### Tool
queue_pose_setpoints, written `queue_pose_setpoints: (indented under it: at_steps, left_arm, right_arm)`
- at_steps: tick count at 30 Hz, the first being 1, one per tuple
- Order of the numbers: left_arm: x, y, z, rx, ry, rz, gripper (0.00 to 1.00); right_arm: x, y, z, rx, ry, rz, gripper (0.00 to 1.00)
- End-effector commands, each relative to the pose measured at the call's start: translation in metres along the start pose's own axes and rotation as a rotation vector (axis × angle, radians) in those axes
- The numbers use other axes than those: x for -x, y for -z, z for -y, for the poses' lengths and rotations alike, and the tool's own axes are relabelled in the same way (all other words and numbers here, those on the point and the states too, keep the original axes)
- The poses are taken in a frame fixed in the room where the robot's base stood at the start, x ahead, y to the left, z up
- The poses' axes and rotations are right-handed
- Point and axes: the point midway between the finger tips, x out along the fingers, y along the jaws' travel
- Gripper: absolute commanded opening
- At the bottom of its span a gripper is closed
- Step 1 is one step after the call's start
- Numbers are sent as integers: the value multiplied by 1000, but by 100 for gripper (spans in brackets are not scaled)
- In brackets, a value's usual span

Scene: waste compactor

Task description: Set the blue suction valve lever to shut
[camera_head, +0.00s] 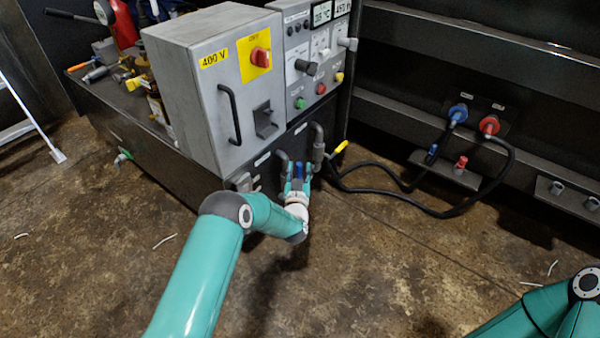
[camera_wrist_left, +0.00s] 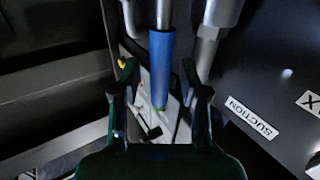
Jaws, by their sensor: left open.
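The blue suction valve lever (camera_wrist_left: 162,65) hangs from a metal stem in the left wrist view, with a white SUCTION label (camera_wrist_left: 252,118) to its right. In the head view the lever (camera_head: 299,170) shows as a small blue piece low on the dark panel, beside grey pipe fittings. My left gripper (camera_head: 298,180) is at the lever. In the left wrist view my left gripper (camera_wrist_left: 160,78) is open, one finger on each side of the lever, with gaps visible. Whether the lever lies fully between the fingers in depth is hard to tell. My right gripper is out of view.
A grey 400 V box (camera_head: 205,125) with a handle and red switch stands above the panel. Hoses (camera_head: 400,205) run right to blue (camera_head: 457,114) and red (camera_head: 489,125) connectors on the dark wall. The stained floor (camera_head: 370,270) in front is mostly clear.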

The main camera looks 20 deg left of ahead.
Motion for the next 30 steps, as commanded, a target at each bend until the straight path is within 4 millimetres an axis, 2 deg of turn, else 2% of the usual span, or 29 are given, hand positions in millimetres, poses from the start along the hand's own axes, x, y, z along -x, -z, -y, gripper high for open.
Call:
queue_pose_setpoints:
  at_steps: [7,15,24,30]
  left_arm:
    - [0,0,0,0,1,1,43]
    - [0,0,0,0,1,0,0]
    - [1,0,-2,0,0,1,0]
    - [0,1,5,-9,8,13,0]
  right_arm:
    - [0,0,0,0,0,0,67]
    - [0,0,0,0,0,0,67]
    - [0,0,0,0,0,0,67]
    - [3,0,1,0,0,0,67]
